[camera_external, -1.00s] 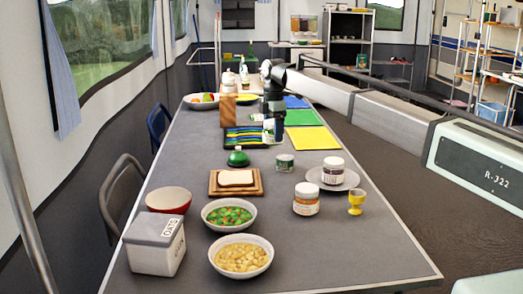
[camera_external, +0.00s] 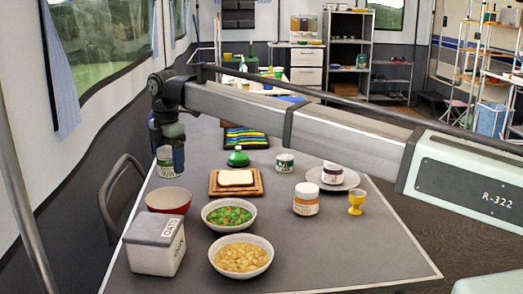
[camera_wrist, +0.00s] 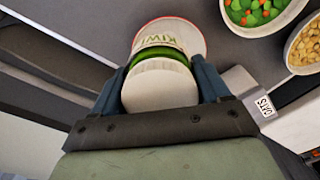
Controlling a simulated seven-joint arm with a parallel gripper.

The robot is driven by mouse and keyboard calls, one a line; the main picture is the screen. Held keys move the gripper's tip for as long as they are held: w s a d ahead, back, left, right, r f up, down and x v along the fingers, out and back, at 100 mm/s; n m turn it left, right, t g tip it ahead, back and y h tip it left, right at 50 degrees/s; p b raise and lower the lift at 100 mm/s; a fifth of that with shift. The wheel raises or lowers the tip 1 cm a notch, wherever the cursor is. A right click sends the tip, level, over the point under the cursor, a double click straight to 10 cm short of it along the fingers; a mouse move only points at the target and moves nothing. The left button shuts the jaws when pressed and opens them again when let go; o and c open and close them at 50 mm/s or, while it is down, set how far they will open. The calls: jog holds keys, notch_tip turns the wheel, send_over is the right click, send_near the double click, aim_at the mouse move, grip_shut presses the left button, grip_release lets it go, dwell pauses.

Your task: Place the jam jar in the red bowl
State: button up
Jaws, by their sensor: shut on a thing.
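My gripper (camera_external: 168,146) is shut on the jam jar (camera_external: 165,160), a small white-lidded jar with a green band. In the wrist view the jar (camera_wrist: 160,88) sits between the two fingers, with its label reading KIWI. The red bowl (camera_external: 168,200), red outside and pale inside, stands on the table's left edge. The jar is held up above the table, just above and beyond the bowl in the external view. In the wrist view the bowl's red rim (camera_wrist: 204,42) shows behind the jar, which hides most of the bowl.
Near the bowl are an oats box (camera_external: 155,247), a bowl of peas and carrots (camera_external: 229,228), a bowl of beans or chickpeas (camera_external: 241,272) and bread on a board (camera_external: 236,191). A chair (camera_external: 125,195) is at left.

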aim_at(163, 153)
jog(key=shift+s+a+r+n, duration=0.1)
jog(key=shift+s+a+n, duration=0.2)
jog(key=shift+s+a, duration=0.55)
jog(key=shift+s+d+n, duration=0.15)
jog(key=shift+s+n, duration=0.1)
jog(key=shift+n, duration=0.15)
jog(key=shift+d+n, duration=0.15)
jog(key=shift+n, duration=1.45)
jog(key=shift+f, duration=5)
jog(key=shift+f, duration=0.4)
jog(key=o, duration=1)
jog(key=shift+c, duration=0.2)
notch_tip(163, 153, up, 13)
jog(key=shift+f, duration=0.1)
